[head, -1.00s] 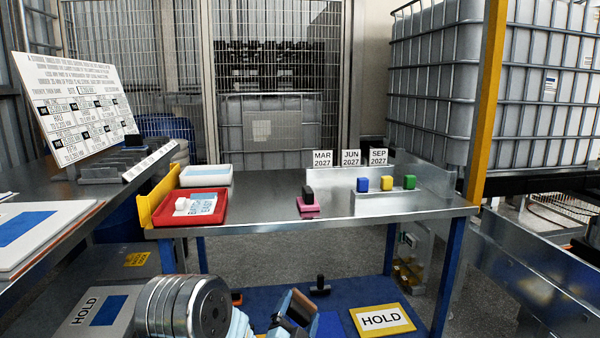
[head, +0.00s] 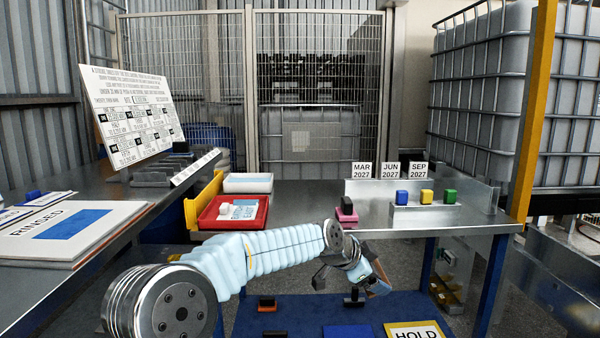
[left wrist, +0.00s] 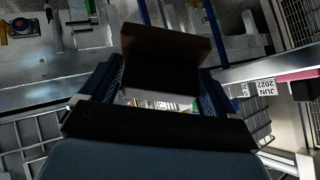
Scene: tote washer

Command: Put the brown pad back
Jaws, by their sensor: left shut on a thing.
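My left gripper (head: 364,277) hangs in front of the steel table's front edge, above the blue lower shelf. It is shut on a brown block, which I take to be the brown pad (head: 379,287); the fingers partly cover it. In the left wrist view the brown pad (left wrist: 165,60) sits between the two blue fingers, its near face in dark shadow. My right gripper is not in view.
The steel table (head: 300,222) holds a red tray (head: 206,222), a pink pad (head: 346,216) with a black-handled stamp, and a rack (head: 400,215) with blue, yellow and green blocks. On the lower shelf are an orange-based stamp (head: 267,304), a dark stamp (head: 354,298) and a HOLD card (head: 413,326).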

